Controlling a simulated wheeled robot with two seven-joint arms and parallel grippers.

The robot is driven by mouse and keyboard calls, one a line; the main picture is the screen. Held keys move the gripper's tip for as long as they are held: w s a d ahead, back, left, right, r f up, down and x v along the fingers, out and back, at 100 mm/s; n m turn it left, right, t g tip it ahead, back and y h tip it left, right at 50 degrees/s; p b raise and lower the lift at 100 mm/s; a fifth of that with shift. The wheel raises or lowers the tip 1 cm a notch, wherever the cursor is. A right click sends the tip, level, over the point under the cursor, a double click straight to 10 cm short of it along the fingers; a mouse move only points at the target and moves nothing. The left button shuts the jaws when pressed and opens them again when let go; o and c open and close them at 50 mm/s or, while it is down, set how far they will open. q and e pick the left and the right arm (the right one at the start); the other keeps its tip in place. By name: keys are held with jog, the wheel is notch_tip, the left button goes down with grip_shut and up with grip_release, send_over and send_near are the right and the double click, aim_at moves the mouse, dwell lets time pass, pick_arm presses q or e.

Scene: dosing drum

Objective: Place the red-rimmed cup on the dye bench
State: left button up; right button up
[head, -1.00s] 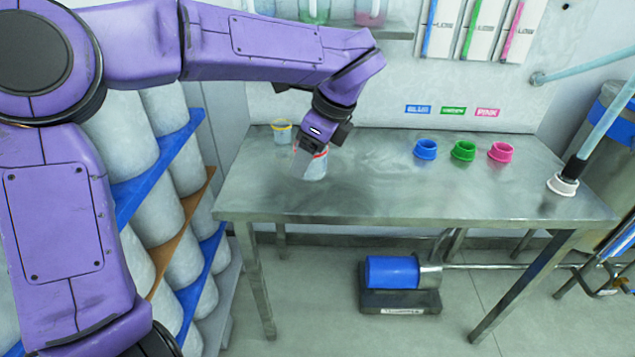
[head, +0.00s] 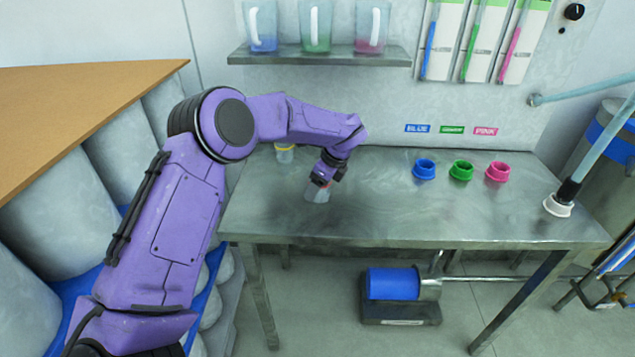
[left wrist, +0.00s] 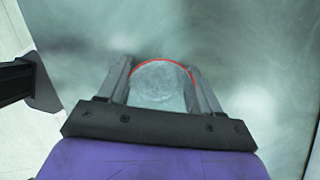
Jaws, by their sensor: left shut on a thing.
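The red-rimmed cup (head: 317,193) is clear and stands upright, or nearly so, at the left part of the metal dye bench (head: 390,215). My left gripper (head: 322,182) is shut on it near the rim from above. In the left wrist view the cup (left wrist: 160,88) sits between the two fingers (left wrist: 161,92), its red rim showing as an arc. I cannot tell whether the cup's base touches the bench top. My right gripper is not in view.
A yellow-rimmed cup (head: 285,152) stands behind my left forearm. The middle of the bench is clear.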

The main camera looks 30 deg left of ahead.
pick_arm(q)
jog(key=shift+f, duration=0.15)
jog(key=o, duration=1)
jog(key=shift+r, duration=0.35)
jog(key=b+v, duration=0.1)
jog(key=v, duration=1)
jog(key=shift+d+r, duration=0.15)
jog(key=shift+r, duration=0.2)
